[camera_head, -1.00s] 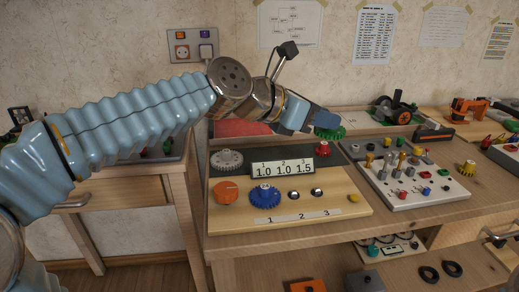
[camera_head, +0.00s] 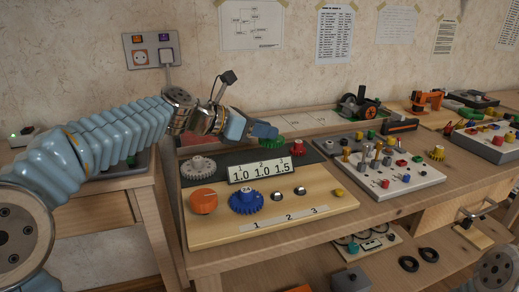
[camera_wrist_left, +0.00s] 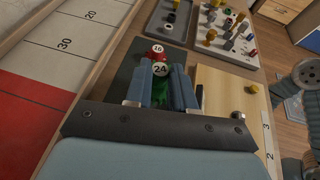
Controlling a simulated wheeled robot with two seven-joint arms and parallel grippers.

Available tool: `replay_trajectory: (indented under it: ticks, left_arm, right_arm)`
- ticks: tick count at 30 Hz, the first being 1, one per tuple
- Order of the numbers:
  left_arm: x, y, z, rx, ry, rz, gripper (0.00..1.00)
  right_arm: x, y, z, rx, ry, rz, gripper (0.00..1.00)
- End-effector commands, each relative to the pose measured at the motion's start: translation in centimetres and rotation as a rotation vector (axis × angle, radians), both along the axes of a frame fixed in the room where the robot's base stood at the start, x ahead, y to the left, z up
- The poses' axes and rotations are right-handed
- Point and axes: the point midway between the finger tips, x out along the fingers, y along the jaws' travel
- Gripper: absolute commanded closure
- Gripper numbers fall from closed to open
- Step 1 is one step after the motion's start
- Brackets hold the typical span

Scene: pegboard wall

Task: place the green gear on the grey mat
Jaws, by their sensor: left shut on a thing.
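The green gear (camera_head: 272,145) is between the fingers of my left gripper (camera_head: 268,134), which is shut on it. In the left wrist view, its pale hub marked 24 (camera_wrist_left: 160,69) and green teeth (camera_wrist_left: 172,88) show between the fingers (camera_wrist_left: 162,92). The dark grey mat (camera_head: 222,164) covers the back part of the wooden board. The gear is over the mat's back area, left of a red gear (camera_head: 297,148). I cannot tell whether it touches the mat. Part of the gear is hidden by the fingers. My right gripper is not in view.

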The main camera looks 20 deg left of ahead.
Motion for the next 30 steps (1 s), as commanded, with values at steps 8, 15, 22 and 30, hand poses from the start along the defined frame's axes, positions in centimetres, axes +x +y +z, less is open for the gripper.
replay_trajectory:
  ticks: [8, 15, 22, 30]
  left_arm:
    - [1.0, 1.1, -4.5, 0.0, 0.003, 0.002, 1.0]
    - [0.9, 1.1, -4.7, 0.0, 0.001, 0.0, 1.0]
    - [0.9, 1.0, -5.1, -0.001, 0.002, 0.001, 0.73]
    - [1.0, 1.1, -5.1, -0.001, 0.002, 0.001, 0.51]
  right_arm:
    - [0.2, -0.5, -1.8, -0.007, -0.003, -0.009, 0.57]
    - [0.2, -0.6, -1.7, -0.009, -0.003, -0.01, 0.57]
    - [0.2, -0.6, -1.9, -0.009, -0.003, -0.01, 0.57]
    - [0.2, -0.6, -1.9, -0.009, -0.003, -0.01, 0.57]
